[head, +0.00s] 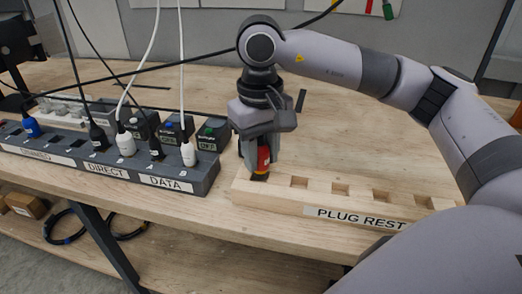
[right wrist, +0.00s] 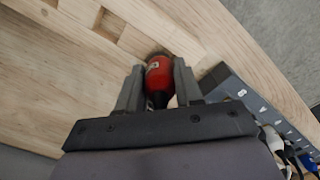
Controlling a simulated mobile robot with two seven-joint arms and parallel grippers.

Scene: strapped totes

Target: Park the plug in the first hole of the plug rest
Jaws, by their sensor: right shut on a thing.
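My right gripper (head: 262,164) points down over the left end of the wooden plug rest (head: 320,186). It is shut on a red plug (head: 264,158), whose dark lower end is at the leftmost hole. I cannot tell how far the plug sits in that hole. In the right wrist view the red plug (right wrist: 159,74) is between both fingers of the right gripper (right wrist: 157,88). The other holes of the plug rest show empty to the right. The left gripper is not in view.
A dark socket strip (head: 208,180) labelled DIRECT and DATA stands just left of the plug rest, with several plugs and upright cables. Small boxes with coloured buttons (head: 212,133) stand behind it. The table (head: 350,125) behind the plug rest is mostly clear.

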